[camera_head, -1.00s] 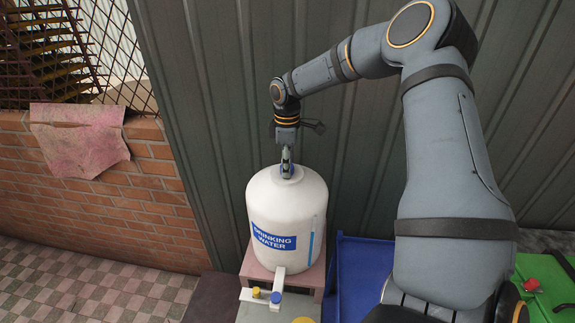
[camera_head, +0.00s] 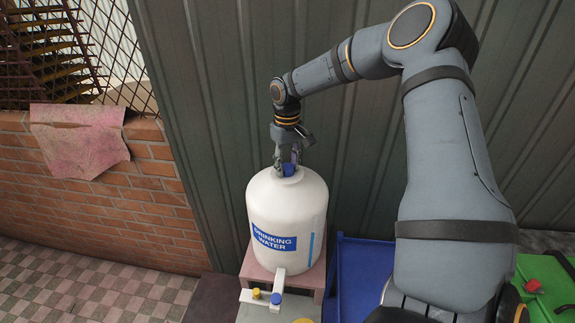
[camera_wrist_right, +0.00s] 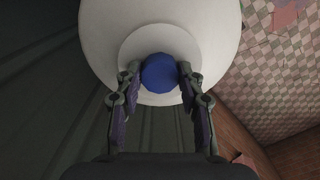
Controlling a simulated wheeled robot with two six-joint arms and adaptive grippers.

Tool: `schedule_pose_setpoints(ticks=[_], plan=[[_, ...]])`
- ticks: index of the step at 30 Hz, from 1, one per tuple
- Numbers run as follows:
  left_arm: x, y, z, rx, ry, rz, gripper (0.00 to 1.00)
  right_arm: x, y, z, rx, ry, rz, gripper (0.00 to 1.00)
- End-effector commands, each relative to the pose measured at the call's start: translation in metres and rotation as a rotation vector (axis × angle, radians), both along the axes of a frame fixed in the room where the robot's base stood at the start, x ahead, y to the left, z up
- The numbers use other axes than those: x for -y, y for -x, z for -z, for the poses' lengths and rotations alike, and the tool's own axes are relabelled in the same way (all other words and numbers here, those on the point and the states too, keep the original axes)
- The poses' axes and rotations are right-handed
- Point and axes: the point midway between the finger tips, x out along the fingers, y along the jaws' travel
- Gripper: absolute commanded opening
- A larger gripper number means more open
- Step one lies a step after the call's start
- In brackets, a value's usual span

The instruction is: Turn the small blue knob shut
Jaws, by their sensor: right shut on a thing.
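A small round blue knob (camera_head: 288,170) sits on top of a white water tank (camera_head: 262,207) labelled "DRINKING WATER". My right gripper (camera_head: 286,166) reaches down from above and is shut on this knob. In the right wrist view the blue knob (camera_wrist_right: 160,73) sits between the two fingertips of my right gripper (camera_wrist_right: 160,76), one on each side, over the tank's white raised top (camera_wrist_right: 128,47). Marks on the knob that would tell its turn are not visible. My left gripper is not in view.
A white tap with a yellow piece (camera_head: 256,293) and a blue piece (camera_head: 276,298) is at the tank's foot. The tank stands on a pinkish stool (camera_head: 318,275). A blue tray (camera_head: 365,270) and a green box (camera_head: 545,285) lie right. A corrugated wall (camera_head: 220,90) is close behind.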

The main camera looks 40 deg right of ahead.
Motion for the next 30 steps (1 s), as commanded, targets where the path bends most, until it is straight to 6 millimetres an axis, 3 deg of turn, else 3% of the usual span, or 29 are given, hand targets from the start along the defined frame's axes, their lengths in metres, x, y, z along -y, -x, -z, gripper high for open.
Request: schedule_pose_setpoints(ticks=[9, 24, 25, 30], plan=[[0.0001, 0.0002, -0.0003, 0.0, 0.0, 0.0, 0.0, 0.0023, -0.004, -0.0053, 0.015, 0.006, 0.102, 0.07], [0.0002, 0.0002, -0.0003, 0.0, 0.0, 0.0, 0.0, 0.0023, -0.0042, -0.0056, 0.016, 0.006, 0.119, 0.07], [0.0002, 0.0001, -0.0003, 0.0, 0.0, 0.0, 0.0, 0.0023, -0.0042, -0.0056, 0.016, 0.006, 0.119, 0.4], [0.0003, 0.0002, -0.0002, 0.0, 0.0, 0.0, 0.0, 0.0016, -0.0028, -0.0039, 0.011, 0.005, 0.118, 0.61]])
